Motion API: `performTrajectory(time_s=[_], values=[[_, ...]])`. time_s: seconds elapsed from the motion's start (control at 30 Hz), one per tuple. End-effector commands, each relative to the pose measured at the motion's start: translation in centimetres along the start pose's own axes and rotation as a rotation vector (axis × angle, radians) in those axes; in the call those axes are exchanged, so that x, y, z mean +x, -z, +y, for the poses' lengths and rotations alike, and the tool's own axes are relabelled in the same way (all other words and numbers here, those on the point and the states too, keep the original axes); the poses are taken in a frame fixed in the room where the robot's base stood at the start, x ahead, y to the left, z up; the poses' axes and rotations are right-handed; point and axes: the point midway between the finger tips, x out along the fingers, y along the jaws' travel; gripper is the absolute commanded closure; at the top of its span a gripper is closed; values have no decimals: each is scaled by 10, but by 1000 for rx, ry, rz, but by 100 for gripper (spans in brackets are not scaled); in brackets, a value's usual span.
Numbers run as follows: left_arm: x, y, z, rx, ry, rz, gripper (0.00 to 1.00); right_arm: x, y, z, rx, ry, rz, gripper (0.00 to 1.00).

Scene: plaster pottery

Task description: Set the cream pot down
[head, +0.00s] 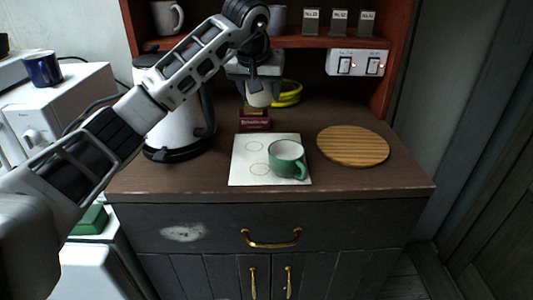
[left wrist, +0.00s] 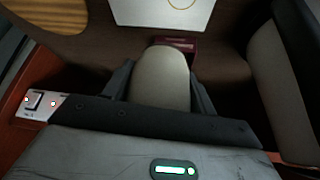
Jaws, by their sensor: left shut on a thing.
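The cream pot (head: 260,95) is held in my left gripper (head: 257,84), above the back of the counter. In the left wrist view the rounded cream pot (left wrist: 160,79) sits between the two dark fingers (left wrist: 160,90), which are shut on it. A small dark red box (head: 254,121) with lettering stands below the pot. A white mat (head: 240,176) with printed rings lies in front of it. A green mug (head: 287,159) stands on the mat's right side. My right gripper is not in view.
A round slatted wooden board (head: 353,146) lies right of the mat. A white kettle-like appliance (head: 172,120) stands at the left, close to my arm. A yellow ring-shaped thing (head: 289,93) is behind the gripper. A shelf (head: 310,42) with small labelled boxes hangs above.

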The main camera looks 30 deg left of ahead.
Motion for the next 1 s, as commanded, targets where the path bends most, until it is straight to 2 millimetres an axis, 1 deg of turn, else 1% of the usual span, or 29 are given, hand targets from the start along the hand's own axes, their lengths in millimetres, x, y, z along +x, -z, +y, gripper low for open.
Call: performTrajectory(time_s=[0.03, 0.2, 0.43, 0.63, 0.73, 1.0], values=[[9, -5, -1, -1, 2, -4, 68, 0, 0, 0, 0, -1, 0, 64], [36, -21, -1, -1, 4, -6, 68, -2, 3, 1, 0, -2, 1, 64], [57, -32, -1, -1, 2, -3, 68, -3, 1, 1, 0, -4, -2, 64], [82, -47, -1, -1, 2, -5, 68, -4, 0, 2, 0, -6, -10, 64], [88, -50, -2, -1, 2, -1, 68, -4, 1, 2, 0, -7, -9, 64], [89, -50, -2, -1, 3, 0, 68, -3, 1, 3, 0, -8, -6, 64]])
